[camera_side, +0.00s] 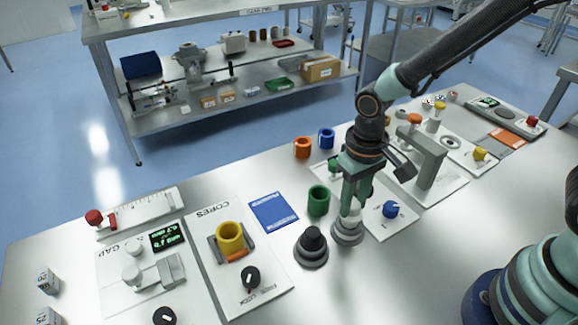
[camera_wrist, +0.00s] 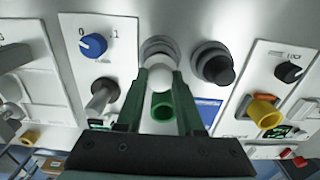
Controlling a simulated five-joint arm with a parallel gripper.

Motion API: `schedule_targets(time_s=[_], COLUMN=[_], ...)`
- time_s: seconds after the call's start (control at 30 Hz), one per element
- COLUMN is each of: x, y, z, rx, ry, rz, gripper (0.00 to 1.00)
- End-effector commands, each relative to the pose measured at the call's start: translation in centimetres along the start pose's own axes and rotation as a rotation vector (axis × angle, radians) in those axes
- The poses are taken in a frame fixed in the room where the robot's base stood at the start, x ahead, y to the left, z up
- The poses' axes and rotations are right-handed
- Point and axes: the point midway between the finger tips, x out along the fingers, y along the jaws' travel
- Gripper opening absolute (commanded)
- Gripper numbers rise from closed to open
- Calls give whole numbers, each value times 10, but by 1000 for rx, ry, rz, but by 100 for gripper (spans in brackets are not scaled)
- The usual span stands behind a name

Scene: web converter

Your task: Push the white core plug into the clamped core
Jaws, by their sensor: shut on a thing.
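The white core plug (camera_side: 354,215) is between the fingers of my gripper (camera_side: 349,208), directly over a round grey stand (camera_side: 347,236). The wrist view shows its white rounded top (camera_wrist: 161,77) between the two green fingers (camera_wrist: 161,85). My gripper is shut on it. I cannot tell whether the plug still touches the stand. The clamped core is the yellow ring (camera_side: 230,237) in the grey clamp on the CORES board (camera_side: 205,278), left of my gripper. It also shows at the right of the wrist view (camera_wrist: 264,111). A black lock knob (camera_side: 250,278) is in front of it.
A black plug (camera_side: 313,240) on its own stand is just left of my gripper. A green core (camera_side: 318,200) stands behind it, with orange (camera_side: 302,147) and blue (camera_side: 326,138) cores farther back. A blue card (camera_side: 273,212) lies beside the CORES board. A blue knob (camera_side: 390,209) is right.

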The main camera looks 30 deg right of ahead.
Motion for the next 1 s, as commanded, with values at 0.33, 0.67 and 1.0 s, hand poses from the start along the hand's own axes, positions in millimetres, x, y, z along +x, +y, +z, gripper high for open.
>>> schedule_targets(time_s=[0.33, 0.67, 1.0], x=[-16, -26, -47], y=[0, 0, 0], z=[-1, 0, -1], rx=[0, 0, 0], ry=[2, 0, 3], rz=[-1, 0, -1], gripper=[0, 0, 0])
